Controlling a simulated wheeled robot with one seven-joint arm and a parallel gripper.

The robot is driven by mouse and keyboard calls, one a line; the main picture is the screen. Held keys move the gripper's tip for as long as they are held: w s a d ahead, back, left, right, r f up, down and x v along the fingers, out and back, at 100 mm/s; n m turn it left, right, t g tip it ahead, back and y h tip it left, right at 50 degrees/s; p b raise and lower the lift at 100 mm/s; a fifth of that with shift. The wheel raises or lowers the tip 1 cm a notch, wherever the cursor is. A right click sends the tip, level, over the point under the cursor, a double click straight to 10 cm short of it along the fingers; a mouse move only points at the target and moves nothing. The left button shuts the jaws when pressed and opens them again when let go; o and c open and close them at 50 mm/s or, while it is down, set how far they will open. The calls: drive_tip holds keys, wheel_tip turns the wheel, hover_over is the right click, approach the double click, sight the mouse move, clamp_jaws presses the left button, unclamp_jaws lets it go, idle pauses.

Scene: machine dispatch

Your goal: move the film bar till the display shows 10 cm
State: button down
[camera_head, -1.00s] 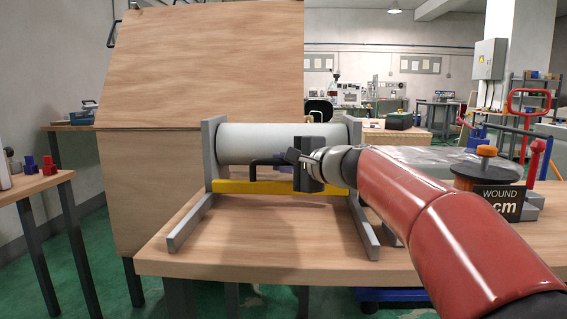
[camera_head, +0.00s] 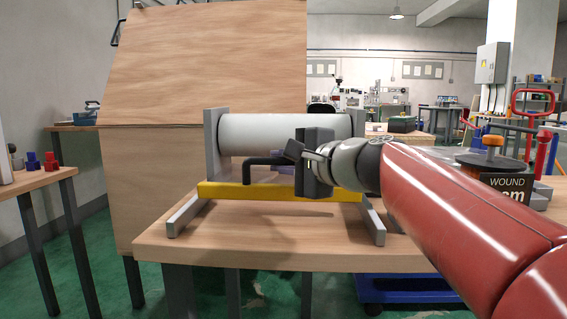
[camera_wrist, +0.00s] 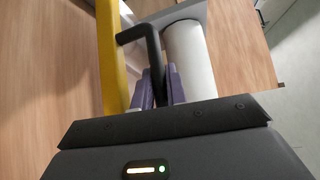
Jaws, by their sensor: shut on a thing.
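The film bar is a yellow bar (camera_head: 226,190) lying across the two grey rails of a stand, in front of a white roll (camera_head: 270,127). A black bent handle (camera_head: 262,161) rises from it. My gripper (camera_head: 284,162) is shut on this handle. In the wrist view, the purple fingers (camera_wrist: 160,82) close around the handle (camera_wrist: 152,45), beside the yellow bar (camera_wrist: 112,60) and the white roll (camera_wrist: 190,60). The black display (camera_head: 505,185) at the right reads "WOUND" and part of "cm". My arm covers its number.
The stand (camera_head: 216,140) sits on a wooden table (camera_head: 270,250). The rails (camera_head: 190,216) stretch toward me with free length in front of the bar. A dark spool with an orange knob (camera_head: 492,142) stands above the display. A large wooden panel (camera_head: 205,60) rises behind left.

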drive_tip(key=c, duration=1.4)
unclamp_jaws()
drive_tip(key=v, duration=0.7)
drive_tip(key=shift+s+d+b, duration=0.3)
drive_tip(key=shift+b, duration=0.05)
